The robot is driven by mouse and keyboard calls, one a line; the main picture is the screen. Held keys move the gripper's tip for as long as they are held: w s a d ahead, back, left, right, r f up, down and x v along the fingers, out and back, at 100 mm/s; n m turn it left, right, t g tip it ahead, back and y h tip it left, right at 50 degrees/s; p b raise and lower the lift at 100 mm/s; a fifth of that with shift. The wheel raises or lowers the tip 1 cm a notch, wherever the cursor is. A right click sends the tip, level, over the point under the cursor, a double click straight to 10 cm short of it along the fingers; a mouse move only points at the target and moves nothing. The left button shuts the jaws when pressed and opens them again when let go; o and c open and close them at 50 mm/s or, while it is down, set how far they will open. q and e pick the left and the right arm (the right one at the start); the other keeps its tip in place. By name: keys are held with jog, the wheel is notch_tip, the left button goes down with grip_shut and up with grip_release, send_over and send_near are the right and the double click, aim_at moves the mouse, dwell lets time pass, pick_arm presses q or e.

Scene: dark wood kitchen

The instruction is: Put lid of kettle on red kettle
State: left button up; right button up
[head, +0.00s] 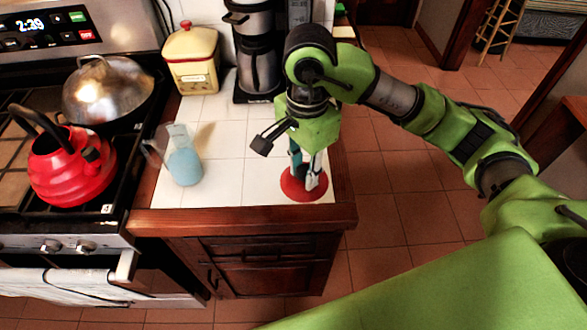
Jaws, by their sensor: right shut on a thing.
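The red kettle (72,170) stands on the stove at the left, with a black handle arching over it and a dark spout cap on its right side. The red round lid (303,187) is at the right end of the white tiled counter, near its front corner. My right gripper (305,178) points down over the lid and is shut on it at its middle. Whether the lid touches the counter or is slightly raised is hard to tell. My left gripper is not in view.
A clear jug with blue liquid (184,165) stands on the counter between lid and kettle. A yellow canister (191,62) and a coffee maker (257,60) stand at the back. A domed metal pan (107,90) sits behind the kettle. The counter (232,185) is bare beside the lid.

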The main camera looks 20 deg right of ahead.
aim_at(318, 186)
jog(key=s+n, duration=0.1)
jog(key=s, duration=0.1)
jog(key=s+d+r+n, duration=0.1)
jog(key=n, duration=0.1)
jog(key=s+n, duration=0.1)
jog(key=s, duration=0.1)
jog(key=shift+s+d+r+n+b, duration=0.2)
jog(key=shift+s+d+n+b, duration=0.1)
jog(key=shift+s+n+b, duration=0.1)
jog(key=n, duration=0.3)
jog(key=d+f+n, duration=0.1)
jog(key=n, duration=0.2)
jog(key=d+f+n, duration=0.1)
jog(key=n, duration=0.2)
jog(key=shift+w+f, duration=0.1)
jog(key=shift+w, duration=0.1)
